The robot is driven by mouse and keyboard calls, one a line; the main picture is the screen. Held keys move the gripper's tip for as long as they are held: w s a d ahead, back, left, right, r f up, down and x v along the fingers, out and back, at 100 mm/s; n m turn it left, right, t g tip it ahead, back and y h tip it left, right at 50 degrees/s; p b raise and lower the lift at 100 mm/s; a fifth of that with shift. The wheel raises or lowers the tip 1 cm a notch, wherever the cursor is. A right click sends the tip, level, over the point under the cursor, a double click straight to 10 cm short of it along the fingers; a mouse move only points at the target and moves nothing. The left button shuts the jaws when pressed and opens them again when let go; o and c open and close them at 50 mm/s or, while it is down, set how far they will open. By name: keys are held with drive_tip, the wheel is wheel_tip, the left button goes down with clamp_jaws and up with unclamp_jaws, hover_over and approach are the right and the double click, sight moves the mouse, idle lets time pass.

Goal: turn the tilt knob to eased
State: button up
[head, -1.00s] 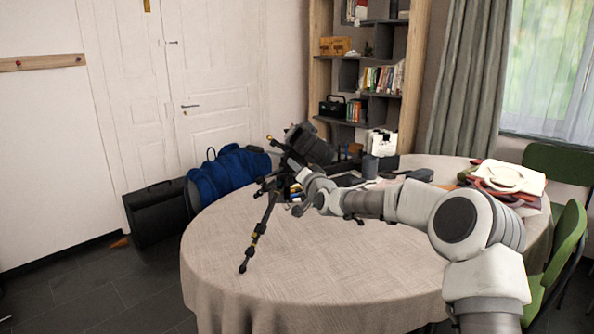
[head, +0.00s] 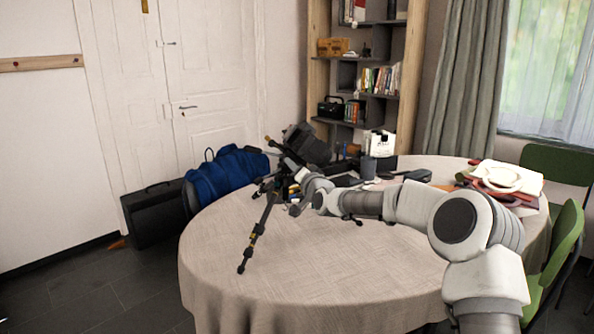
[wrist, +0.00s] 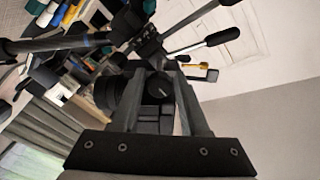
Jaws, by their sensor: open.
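A black tripod (head: 258,232) stands on the round table, with a dark camera (head: 308,143) at its top. In the wrist view, a dark round knob (wrist: 158,88) with a pale mark on its face shows between my fingers. I cannot read any setting on it, and I cannot tell for sure that it is the tilt knob. My gripper (wrist: 158,72) is open, with one finger on each side of the knob; contact is not clear. In the head view my arm reaches the tripod's head and hides the knob.
Tripod handles (wrist: 223,37) stick out near my fingers in the wrist view. The cloth-covered table (head: 330,260) is clear at the front. A dark mug (head: 368,167) stands behind my arm. Folded cloths (head: 500,180) lie at the right, beside green chairs (head: 566,240).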

drive_tip(key=shift+s, duration=0.1)
drive_tip(key=p+v, duration=0.2)
drive_tip(key=v, duration=1.5)
drive_tip(key=shift+d, duration=0.15)
drive_tip(key=shift+s, duration=0.1)
